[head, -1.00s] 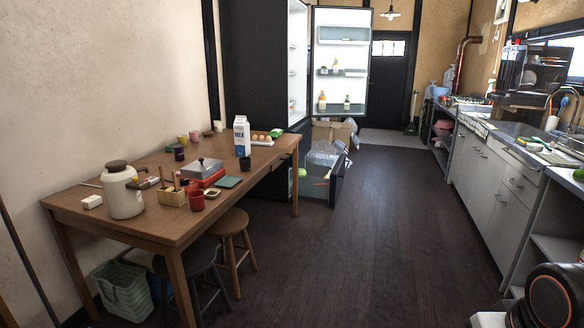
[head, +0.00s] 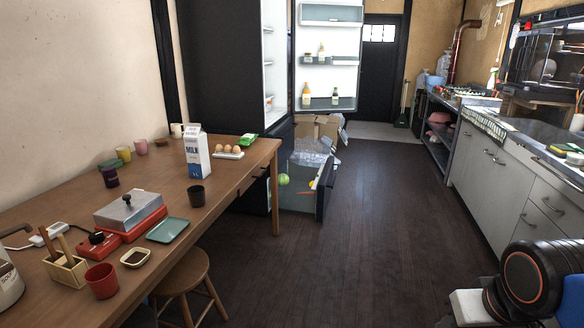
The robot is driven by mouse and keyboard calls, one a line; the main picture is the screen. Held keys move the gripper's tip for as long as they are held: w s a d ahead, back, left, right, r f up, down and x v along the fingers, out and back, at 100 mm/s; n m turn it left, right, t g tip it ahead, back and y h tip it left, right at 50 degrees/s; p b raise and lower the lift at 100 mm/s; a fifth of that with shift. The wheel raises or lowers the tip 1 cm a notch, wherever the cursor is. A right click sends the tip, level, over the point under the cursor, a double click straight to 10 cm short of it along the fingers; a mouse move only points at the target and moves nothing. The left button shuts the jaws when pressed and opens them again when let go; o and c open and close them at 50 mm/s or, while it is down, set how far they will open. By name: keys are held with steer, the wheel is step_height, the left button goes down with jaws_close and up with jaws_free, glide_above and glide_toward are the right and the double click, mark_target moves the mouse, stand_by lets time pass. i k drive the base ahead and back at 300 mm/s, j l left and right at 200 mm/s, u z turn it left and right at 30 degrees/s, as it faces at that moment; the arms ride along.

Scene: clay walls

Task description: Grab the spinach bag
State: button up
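A small green packet (head: 248,140), which looks like the spinach bag, lies at the far right end of the wooden table (head: 262,152). It sits behind a white tray of eggs (head: 229,152) and to the right of the milk carton (head: 196,152). It is too small to read any label. My gripper is not in view; only a black and orange part of my arm shows at the lower right, well away from the table.
The fridge door (head: 327,55) stands open. Below it, an open drawer (head: 300,190) holds vegetables and juts into the room. A stool (head: 183,280) stands by the table's near side. The dark floor (head: 370,240) between table and counter (head: 500,170) is clear.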

mark_target(247, 140)
steer(key=i, duration=1.7)
steer(key=i+u, duration=0.1)
steer(key=i, duration=0.45)
steer(key=i+l+u, duration=0.15)
steer(key=i, duration=0.45)
steer(key=i+l+u, duration=0.1)
steer(key=i, duration=0.45)
